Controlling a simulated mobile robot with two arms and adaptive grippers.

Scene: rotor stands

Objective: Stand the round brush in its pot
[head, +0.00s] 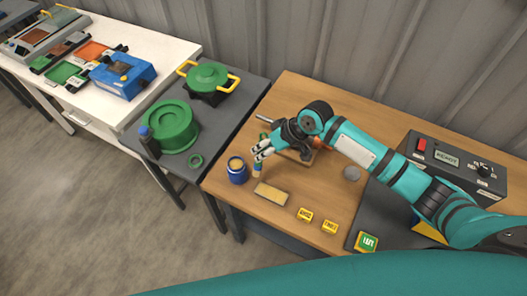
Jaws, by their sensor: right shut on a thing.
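The blue pot (237,173) stands upright near the left edge of the wooden table, its tan inside showing at the top. My right gripper (261,155) is above the table, just right of the pot and a little higher in the picture. It is shut on the round brush (257,167), a small tan and blue piece showing below the fingers. The fingers hide the rest of the brush. The brush appears beside the pot, not in it; whether it touches the table I cannot tell. My left gripper is out of view.
On the wooden table (290,240) lie a tan block (271,194), yellow tags (305,214), and a grey disc (351,173). A control box (455,165) stands at the right. A dark table (205,180) with green round parts (171,125) adjoins at the left.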

